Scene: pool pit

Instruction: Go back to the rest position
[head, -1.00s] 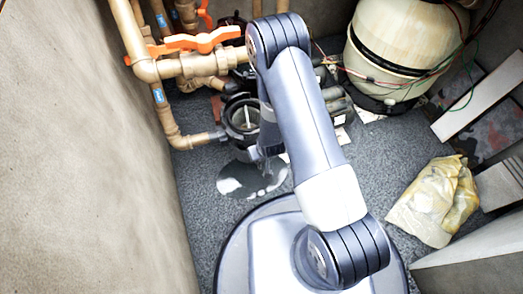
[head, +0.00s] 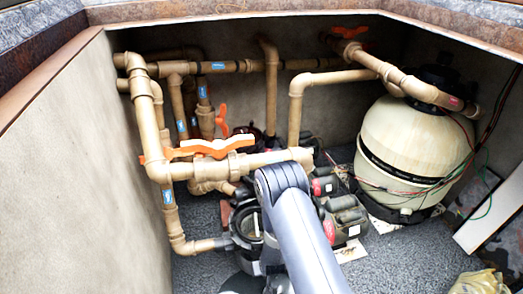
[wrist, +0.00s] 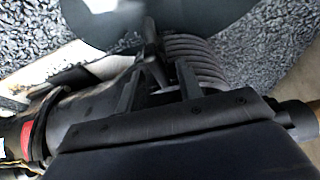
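My gripper (wrist: 160,75) is at the bottom middle of the wrist view, with its two dark fingers standing apart. I see nothing clearly held between them. A dark upright piece shows just beyond the fingers, and I cannot tell what it belongs to. My arm shows in the head view, reaching over the floor by the black pump pot (head: 246,222). In that view my gripper is hidden behind the arm or below the frame.
Tan pipes (head: 150,120) with an orange valve handle (head: 212,147) run along the left and back. A large cream filter tank (head: 412,150) stands at the right. A crumpled yellowish bag (head: 480,283) lies at lower right. Pit walls close in the left and back.

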